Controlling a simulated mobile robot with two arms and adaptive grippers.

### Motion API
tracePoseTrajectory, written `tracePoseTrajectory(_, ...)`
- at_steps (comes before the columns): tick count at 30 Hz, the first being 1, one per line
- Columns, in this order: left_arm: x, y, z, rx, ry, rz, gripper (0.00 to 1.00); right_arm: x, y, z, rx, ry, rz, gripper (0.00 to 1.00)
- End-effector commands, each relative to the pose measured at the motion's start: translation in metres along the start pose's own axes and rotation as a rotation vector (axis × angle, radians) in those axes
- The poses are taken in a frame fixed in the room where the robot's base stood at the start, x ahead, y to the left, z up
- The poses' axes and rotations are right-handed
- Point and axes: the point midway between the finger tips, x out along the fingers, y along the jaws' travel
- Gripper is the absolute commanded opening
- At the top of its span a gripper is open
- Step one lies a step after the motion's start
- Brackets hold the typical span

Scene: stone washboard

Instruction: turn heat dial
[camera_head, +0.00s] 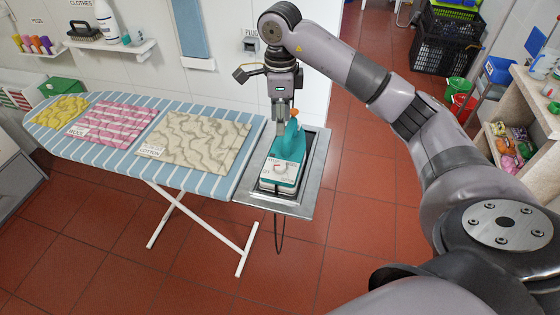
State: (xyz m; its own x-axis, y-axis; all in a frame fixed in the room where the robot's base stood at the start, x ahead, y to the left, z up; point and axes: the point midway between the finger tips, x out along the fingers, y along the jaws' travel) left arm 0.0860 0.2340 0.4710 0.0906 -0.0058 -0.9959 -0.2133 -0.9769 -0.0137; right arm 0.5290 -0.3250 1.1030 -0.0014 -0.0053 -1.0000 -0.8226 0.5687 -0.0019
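A teal and white iron (288,163) stands on the metal rest at the right end of the ironing board. A round dial (279,168) with small markings shows on the iron's white face; its setting is too small to read. My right gripper (281,116) points down at the far end of the iron, close to its teal handle and an orange part. Whether it touches the iron, and how its fingers stand, is not clear. My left gripper is not in view.
The striped ironing board (100,153) carries yellow, pink and beige cloths, with labels reading wool and cotton. The metal rest (307,188) surrounds the iron. A cord hangs below it. A shelf (520,100) and black crates (447,40) stand at right; the red tiled floor is open.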

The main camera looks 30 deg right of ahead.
Motion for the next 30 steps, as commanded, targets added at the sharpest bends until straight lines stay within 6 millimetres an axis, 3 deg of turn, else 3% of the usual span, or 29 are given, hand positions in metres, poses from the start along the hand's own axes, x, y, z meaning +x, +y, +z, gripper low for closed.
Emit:
tracePoseTrajectory(18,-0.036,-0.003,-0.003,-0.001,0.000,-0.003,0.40,0.127,0.003,0.001,-0.001,-0.002,0.006,0.35)
tracePoseTrajectory(24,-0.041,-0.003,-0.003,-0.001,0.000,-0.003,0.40,0.151,0.002,0.002,-0.002,-0.004,0.003,0.35)
tracePoseTrajectory(30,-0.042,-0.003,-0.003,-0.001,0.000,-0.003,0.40,0.158,0.002,0.002,-0.003,-0.005,0.002,0.35)
